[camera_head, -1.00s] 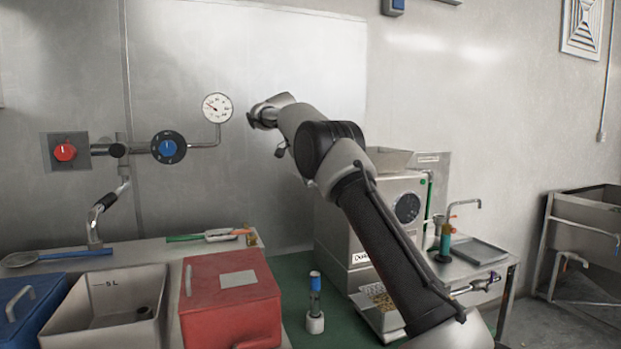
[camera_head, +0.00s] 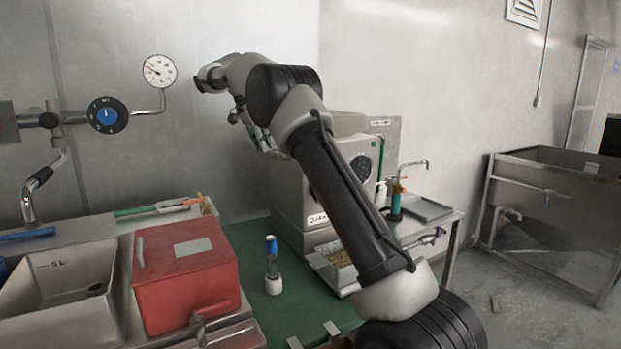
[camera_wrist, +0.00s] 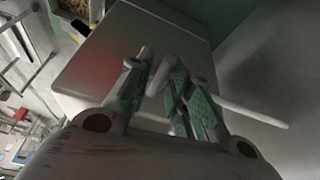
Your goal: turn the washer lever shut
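I cannot tell for sure which part is the washer lever. A steel tank (camera_head: 575,172) on a frame stands at the far right of the head view, with a pipe and small valve (camera_head: 547,194) on its front. A purple-handled valve (camera_head: 438,232) sits on the side table nearer the grinder. My gripper (camera_wrist: 157,60) shows in the wrist view, its two fingers slanting toward each other with their tips close together. Nothing is clearly held. A grey panel lies behind the fingers. In the head view my arm folds up and left, well away from the tank.
The steel grinder (camera_head: 300,190) stands behind my arm, with a bean tray (camera_head: 338,268) in front. A red box (camera_head: 185,272), a steel sink (camera_head: 65,305) and a small blue-topped bottle (camera_head: 272,265) are to the left. Open floor (camera_head: 520,290) lies before the tank.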

